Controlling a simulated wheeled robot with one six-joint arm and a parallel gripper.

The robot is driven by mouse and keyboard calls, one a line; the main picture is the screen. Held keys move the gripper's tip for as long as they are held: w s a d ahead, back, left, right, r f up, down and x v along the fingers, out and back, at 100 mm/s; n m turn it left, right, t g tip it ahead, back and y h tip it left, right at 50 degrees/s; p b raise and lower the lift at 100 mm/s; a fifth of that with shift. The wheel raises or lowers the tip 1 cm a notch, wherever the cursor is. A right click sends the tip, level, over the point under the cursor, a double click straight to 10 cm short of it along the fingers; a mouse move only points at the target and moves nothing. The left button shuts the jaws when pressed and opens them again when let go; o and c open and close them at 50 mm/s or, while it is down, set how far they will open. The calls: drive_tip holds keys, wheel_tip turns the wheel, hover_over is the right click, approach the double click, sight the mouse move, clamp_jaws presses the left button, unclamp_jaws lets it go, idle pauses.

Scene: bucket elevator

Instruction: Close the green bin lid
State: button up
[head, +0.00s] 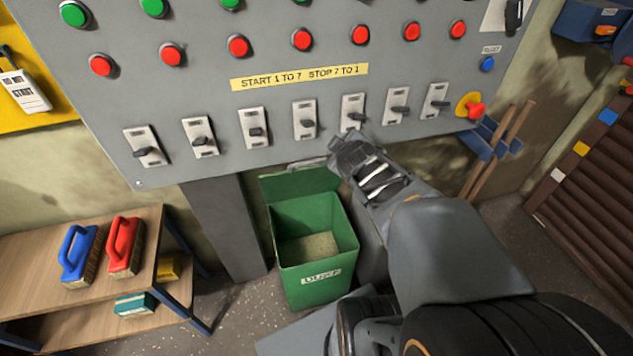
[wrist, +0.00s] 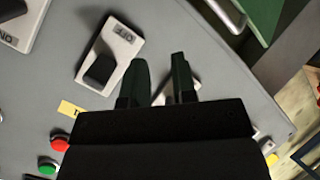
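The green bin (head: 310,262) stands on the floor below the grey panel, with a white label on its front. Its green lid (head: 300,183) is open, standing raised at the back of the bin, and the inside shows. A grey bar-like handle (head: 308,163) shows at the lid's upper edge. My gripper (head: 345,140) is just right of and above the lid, in front of the panel's lower edge. In the wrist view its two dark fingers (wrist: 160,80) are apart, with nothing held between them. A green surface, probably the lid (wrist: 262,15), shows at that view's top right.
The grey control panel (head: 270,105) with buttons and a row of switches is close behind my gripper. A wooden shelf (head: 110,262) with a blue brush (head: 77,250) and a red brush (head: 125,245) stands left. Speckled floor is free between shelf and bin.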

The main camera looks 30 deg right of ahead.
wheel_tip(320, 180, down, 6)
drive_tip(key=d+r+n+t+y+b, duration=0.1)
drive_tip(key=d+n+t+y+b, duration=0.15)
drive_tip(key=n+b, duration=0.2)
drive_tip(key=n+t+y+b, duration=0.2)
drive_tip(key=n+y+b, duration=0.3)
drive_tip(key=n, duration=0.4)
approach(310, 163)
drive_tip(key=shift+m+y, duration=0.25)
drive_tip(key=x, duration=0.7)
drive_tip(key=shift+w+d+f+p, duration=0.15)
drive_tip(key=shift+p, duration=0.2)
drive_tip(key=shift+x, duration=0.9)
clamp_jaws()
